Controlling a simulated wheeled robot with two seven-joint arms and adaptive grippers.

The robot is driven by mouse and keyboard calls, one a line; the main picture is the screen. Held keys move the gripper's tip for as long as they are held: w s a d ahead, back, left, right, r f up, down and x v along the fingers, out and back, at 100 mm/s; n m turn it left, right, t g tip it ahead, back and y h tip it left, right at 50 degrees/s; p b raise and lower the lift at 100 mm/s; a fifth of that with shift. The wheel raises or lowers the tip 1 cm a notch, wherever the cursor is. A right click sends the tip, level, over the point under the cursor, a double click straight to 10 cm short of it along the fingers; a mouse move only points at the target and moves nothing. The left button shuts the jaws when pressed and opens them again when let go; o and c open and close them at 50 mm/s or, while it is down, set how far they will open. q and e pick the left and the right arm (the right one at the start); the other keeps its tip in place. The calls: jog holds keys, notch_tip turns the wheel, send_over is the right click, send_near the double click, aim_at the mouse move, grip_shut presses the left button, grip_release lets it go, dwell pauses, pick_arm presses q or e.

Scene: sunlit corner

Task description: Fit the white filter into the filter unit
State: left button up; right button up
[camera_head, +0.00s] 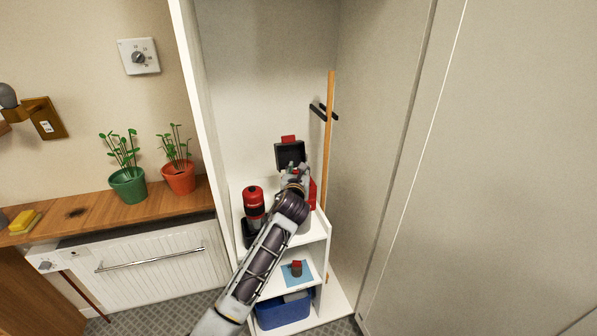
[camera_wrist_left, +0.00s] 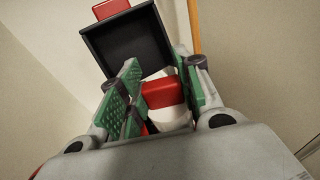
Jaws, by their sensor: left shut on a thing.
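My left gripper (camera_head: 293,172) is above the top shelf of the white shelf unit, just in front of the filter unit. Its green-padded fingers (camera_wrist_left: 162,88) are shut on the white filter (camera_wrist_left: 157,76), which is mostly hidden behind the fingers. The filter unit shows a raised, open dark square lid (camera_head: 290,153) with a red tab on top; the lid also fills the top of the left wrist view (camera_wrist_left: 128,48). A red part (camera_wrist_left: 160,93) and a rounded white part show between and below the fingers. Whether the filter touches the unit I cannot tell. My right gripper is out of view.
A red and black bottle-like object (camera_head: 254,202) stands left of my arm on the top shelf. An orange pole (camera_head: 328,135) stands at the right. Below are a small red-topped item (camera_head: 297,268) on a blue mat and a blue bin (camera_head: 283,312). Potted plants (camera_head: 127,185) stand left.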

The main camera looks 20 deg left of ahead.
pick_arm(q)
jog(key=shift+f, duration=0.1)
jog(key=o, duration=0.9)
jog(key=shift+s+r, duration=0.1)
jog(key=shift+r, duration=0.1)
jog(key=shift+b+v, duration=0.45)
jog(key=shift+v, duration=5.5)
